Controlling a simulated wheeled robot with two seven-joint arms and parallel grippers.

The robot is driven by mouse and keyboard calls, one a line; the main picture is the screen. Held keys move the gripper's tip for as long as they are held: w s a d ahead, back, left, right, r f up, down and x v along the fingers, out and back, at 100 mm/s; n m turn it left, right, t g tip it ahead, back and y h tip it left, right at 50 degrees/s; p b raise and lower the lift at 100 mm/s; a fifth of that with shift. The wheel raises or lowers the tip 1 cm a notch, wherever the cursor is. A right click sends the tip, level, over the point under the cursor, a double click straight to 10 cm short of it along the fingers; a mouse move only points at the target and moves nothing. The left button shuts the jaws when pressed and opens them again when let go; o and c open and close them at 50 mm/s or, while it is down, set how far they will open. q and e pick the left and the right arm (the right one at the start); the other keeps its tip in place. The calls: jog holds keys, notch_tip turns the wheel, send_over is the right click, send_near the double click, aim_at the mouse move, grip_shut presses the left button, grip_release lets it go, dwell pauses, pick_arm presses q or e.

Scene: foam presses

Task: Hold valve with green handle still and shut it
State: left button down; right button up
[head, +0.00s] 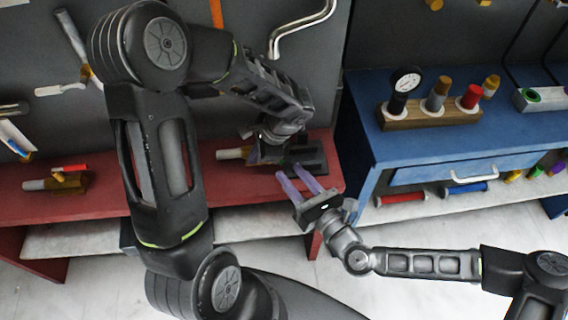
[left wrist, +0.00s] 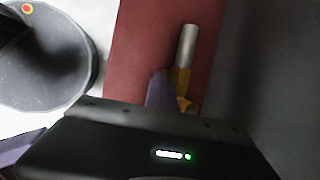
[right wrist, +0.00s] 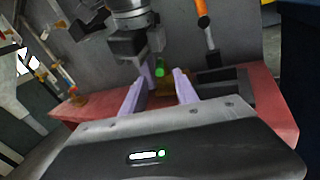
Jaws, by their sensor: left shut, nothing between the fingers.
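The valve with the green handle lies on the red bench (head: 105,200). In the head view only its pale pipe and brass end (head: 235,154) show, and my left gripper hides the rest. In the right wrist view the green handle (right wrist: 160,70) stands above the brass body. The left wrist view shows its pipe (left wrist: 188,45) and part of its brass body. My left gripper (head: 262,155) is shut, empty, close at the valve; contact cannot be told. My right gripper (head: 294,180) is open and empty, in front of the bench, its fingers pointing toward the valve.
A black fixture (head: 308,156) sits right of the valve. A valve with a red handle (head: 68,178) lies farther left on the bench. A blue bench (head: 440,148) with a gauge block (head: 430,116) stands at right. The grey panel is behind.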

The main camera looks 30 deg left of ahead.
jog(key=x, duration=0.4)
jog(key=shift+c, duration=0.6)
grip_shut()
dwell(0.9)
